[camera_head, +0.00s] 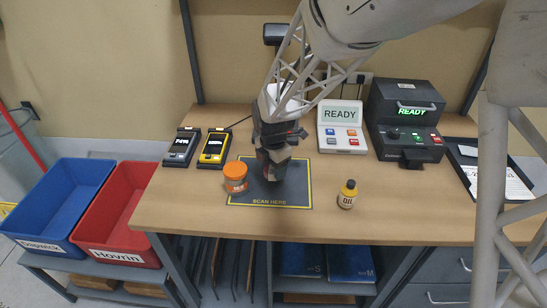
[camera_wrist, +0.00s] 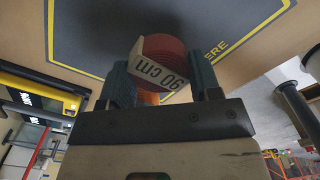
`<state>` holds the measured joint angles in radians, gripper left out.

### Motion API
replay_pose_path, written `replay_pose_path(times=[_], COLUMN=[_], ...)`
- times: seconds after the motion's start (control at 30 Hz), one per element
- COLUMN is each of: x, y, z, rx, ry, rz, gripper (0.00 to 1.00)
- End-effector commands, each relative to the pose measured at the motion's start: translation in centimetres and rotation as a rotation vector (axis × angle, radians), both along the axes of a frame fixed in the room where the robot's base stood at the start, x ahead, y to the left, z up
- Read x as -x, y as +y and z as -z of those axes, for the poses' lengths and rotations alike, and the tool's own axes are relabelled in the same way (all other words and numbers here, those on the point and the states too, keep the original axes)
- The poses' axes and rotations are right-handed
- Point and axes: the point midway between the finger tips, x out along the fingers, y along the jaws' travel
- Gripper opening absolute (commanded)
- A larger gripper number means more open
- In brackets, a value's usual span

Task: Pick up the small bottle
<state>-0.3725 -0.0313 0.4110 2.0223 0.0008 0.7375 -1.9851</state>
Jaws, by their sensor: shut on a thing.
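The small bottle (camera_head: 347,196) is yellow with a dark cap and an "OIL" label. It stands upright on the table, right of the scan mat, apart from my gripper. My gripper (camera_head: 272,170) is over the mat, pointing down, left of the bottle. In the wrist view my gripper (camera_wrist: 162,82) is shut on a dark red round thing (camera_wrist: 168,48) with a white "90 cm" label (camera_wrist: 155,72). In the head view the gripper mostly hides this held thing. The bottle cannot be made out in the wrist view.
An orange tub (camera_head: 236,178) stands close left of my gripper on the mat's edge (camera_head: 270,207). Two handheld scanners (camera_head: 197,148), a READY panel (camera_head: 342,128) and a black machine (camera_head: 405,120) line the back. Blue (camera_head: 20,232) and red (camera_head: 82,240) bins stand left.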

Motion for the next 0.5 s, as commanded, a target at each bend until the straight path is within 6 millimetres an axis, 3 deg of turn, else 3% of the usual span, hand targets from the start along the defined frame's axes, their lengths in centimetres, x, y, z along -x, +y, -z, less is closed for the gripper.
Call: replay_pose_path(times=[0.2, 0.5], x=[-1.37, -1.5], y=[0.51, 0.57], z=[0.16, 0.15], rx=[0.0, 0.0], ry=[0.0, 0.0], rz=[0.0, 0.0], gripper=[0.33, 0.33])
